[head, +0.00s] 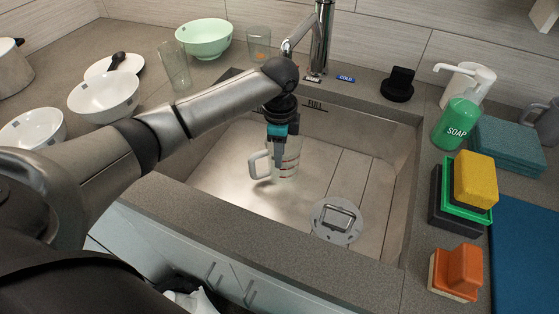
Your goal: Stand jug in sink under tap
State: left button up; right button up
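My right gripper is not in view.
A drain (337,220) lies in the sink floor. Bowls (104,96) and glasses (174,65) stand on the left counter. A green soap bottle (457,122), sponges (475,180) and an orange block (457,271) are on the right. The sink's right half is clear.

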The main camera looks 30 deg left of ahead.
pick_arm(q)
notch_tip(320, 180, up, 4)
jog(key=shift+s+f+p, duration=0.1)
jog(key=shift+f+p, duration=0.05)
jog(key=shift+p, duration=0.15)
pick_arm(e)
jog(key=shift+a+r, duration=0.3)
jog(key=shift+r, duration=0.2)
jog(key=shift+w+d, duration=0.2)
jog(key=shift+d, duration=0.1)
